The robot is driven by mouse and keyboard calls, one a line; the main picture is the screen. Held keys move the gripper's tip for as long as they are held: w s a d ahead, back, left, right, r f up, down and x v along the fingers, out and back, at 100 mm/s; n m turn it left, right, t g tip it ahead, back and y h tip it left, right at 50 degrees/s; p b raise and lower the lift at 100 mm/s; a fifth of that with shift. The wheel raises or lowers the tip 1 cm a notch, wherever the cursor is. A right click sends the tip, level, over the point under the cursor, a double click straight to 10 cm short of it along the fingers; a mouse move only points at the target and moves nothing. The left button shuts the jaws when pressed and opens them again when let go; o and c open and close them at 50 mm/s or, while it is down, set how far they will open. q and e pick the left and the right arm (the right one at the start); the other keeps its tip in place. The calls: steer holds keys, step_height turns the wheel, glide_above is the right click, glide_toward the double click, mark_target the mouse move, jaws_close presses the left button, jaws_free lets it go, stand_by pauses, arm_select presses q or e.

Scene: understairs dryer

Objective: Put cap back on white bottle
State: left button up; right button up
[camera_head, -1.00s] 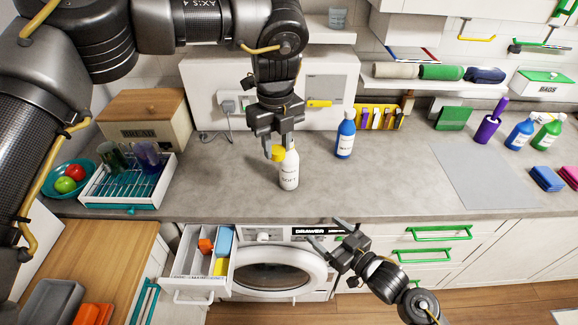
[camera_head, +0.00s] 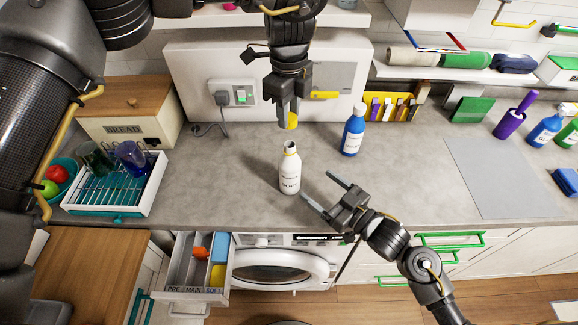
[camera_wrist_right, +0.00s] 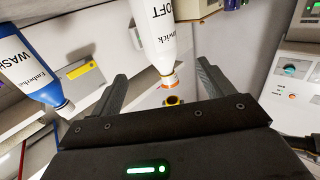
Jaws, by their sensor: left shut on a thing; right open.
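The white bottle (camera_head: 290,170), labelled SOFT, stands upright on the grey counter with its neck open. It also shows in the right wrist view (camera_wrist_right: 166,35), upside down in the picture. The yellow cap (camera_head: 292,121) is between the fingertips of my left gripper (camera_head: 288,118), which is shut on it above the bottle neck, apart from it.
A blue bottle (camera_head: 353,132) stands to the right behind the white one. A dish rack (camera_head: 118,185) and a bread box (camera_head: 130,115) are at the left. An open detergent drawer (camera_head: 200,270) juts out below the counter's front edge. The counter's middle right is mostly clear.

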mark_target(298, 170)
arm_select(q)
steer(key=shift+s+d+r, duration=0.15)
steer(key=shift+s+r, duration=0.05)
steer(key=shift+s, duration=0.25)
steer(key=shift+w, duration=0.15)
arm_select(e)
steer(key=x, duration=1.1)
steer(key=shift+w+a, duration=0.1)
steer(key=shift+a, duration=0.15)
arm_select(q)
steer(key=shift+f, duration=0.1)
arm_select(e)
steer(key=c, duration=1.5)
arm_select(q)
steer(key=shift+w+f, duration=0.1)
steer(key=shift+f, duration=2.35)
